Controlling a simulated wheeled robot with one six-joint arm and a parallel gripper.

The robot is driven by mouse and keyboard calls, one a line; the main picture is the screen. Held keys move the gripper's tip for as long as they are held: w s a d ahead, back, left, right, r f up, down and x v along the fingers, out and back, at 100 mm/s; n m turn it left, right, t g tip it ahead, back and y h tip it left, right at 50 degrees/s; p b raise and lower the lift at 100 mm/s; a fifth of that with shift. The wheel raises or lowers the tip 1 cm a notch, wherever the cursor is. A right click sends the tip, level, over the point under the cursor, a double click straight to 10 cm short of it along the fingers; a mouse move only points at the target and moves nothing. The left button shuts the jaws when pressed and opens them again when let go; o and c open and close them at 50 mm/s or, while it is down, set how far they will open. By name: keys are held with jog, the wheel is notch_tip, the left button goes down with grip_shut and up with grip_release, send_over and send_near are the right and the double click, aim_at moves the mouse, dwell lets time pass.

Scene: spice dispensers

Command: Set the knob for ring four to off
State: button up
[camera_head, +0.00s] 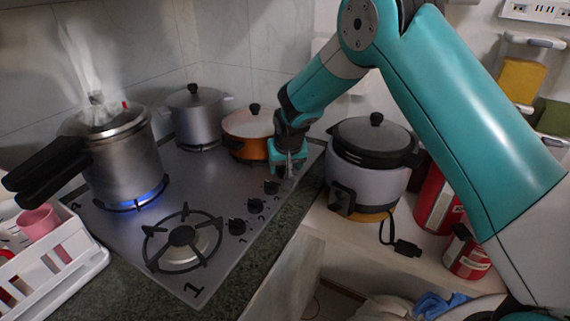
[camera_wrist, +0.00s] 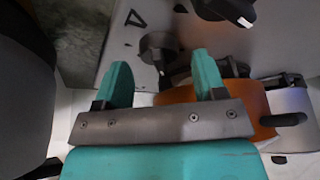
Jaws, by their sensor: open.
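The knob by the printed 4 (camera_wrist: 158,44) is dark and round in the wrist view, close beyond and between my fingertips. I cannot tell whether a finger touches it, or clearly read its pointer. In the head view my gripper (camera_head: 287,160) is over the far end of the knob row and hides this knob. My gripper also shows in the wrist view (camera_wrist: 162,65), with two teal fingers apart and nothing held. A neighbouring black knob (camera_wrist: 224,8) with a white mark is at the top. The steel hob (camera_head: 215,190) carries the knobs.
A steaming pressure cooker (camera_head: 122,165) stands over a blue flame (camera_head: 137,203). An orange pan (camera_head: 247,130) is close behind my gripper, and a grey pot (camera_head: 197,117) stands at the back. A rice cooker (camera_head: 369,172) is to the right. The front-left burner (camera_head: 182,238) is bare.

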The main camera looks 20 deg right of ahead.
jog(key=shift+w+f, duration=0.2)
jog(key=shift+f, duration=0.35)
jog(key=c, duration=0.9)
jog(key=shift+n, duration=0.3)
jog(key=n+y+b, duration=0.1)
jog(key=n, duration=0.2)
jog(key=shift+d+y+b, duration=0.15)
jog(key=shift+y+b, duration=0.15)
jog(key=shift+n+g+y+b, duration=0.3)
jog(key=shift+n+y, duration=0.1)
jog(key=shift+n, duration=0.8)
jog(key=shift+n+g+y+b, duration=0.25)
jog(key=shift+n+y, duration=0.15)
jog(key=shift+n, duration=0.8)
